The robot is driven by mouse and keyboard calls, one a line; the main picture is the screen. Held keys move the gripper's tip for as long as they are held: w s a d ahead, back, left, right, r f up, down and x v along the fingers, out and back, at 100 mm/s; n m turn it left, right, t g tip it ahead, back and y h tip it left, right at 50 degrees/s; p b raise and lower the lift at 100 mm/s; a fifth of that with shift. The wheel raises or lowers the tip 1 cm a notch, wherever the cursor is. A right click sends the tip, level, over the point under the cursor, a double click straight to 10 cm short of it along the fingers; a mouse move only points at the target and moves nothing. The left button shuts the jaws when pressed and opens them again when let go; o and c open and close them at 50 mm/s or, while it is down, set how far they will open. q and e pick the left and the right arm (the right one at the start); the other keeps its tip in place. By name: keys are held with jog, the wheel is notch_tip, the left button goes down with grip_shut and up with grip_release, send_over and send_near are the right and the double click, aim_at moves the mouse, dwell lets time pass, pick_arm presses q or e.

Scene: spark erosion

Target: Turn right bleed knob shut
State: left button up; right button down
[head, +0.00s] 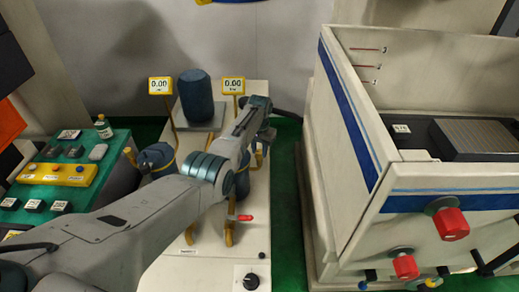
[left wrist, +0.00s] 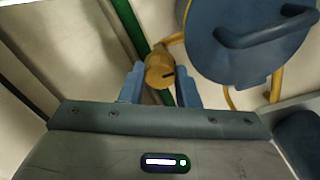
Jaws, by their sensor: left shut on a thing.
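The right bleed knob (left wrist: 158,70) is a small yellow knob with a dark slot mark, beside a round blue filter lid (left wrist: 240,45) with a bar handle. In the left wrist view the blue fingertips of my left gripper (left wrist: 160,84) stand on either side of the knob and are shut on it. In the head view my left gripper (head: 262,122) is at the right side of the filter stand, and my arm hides the right filter and most of the knob. The other filter (head: 157,157) has its own yellow knob (head: 129,155) at its left. My right gripper is not in view.
Two yellow displays (head: 160,86) (head: 233,86) read 0.00. A dark blue cylinder (head: 196,95) stands behind the filters. A red-handled valve (head: 240,217) is on the pale stand. A large white machine tank (head: 345,130) rises close on the right; a green parts tray (head: 110,150) is left.

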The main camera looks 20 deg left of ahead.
aim_at(259, 151)
pick_arm(q)
jog(key=shift+w+r, duration=0.2)
jog(key=shift+r, duration=0.05)
jog(key=o, duration=1)
jog(key=shift+c, duration=0.2)
jog(key=shift+s, duration=0.15)
jog(key=shift+f, duration=0.1)
notch_tip(259, 151, up, 11)
jog(key=shift+f+b, duration=0.1)
jog(key=shift+b, duration=1.05)
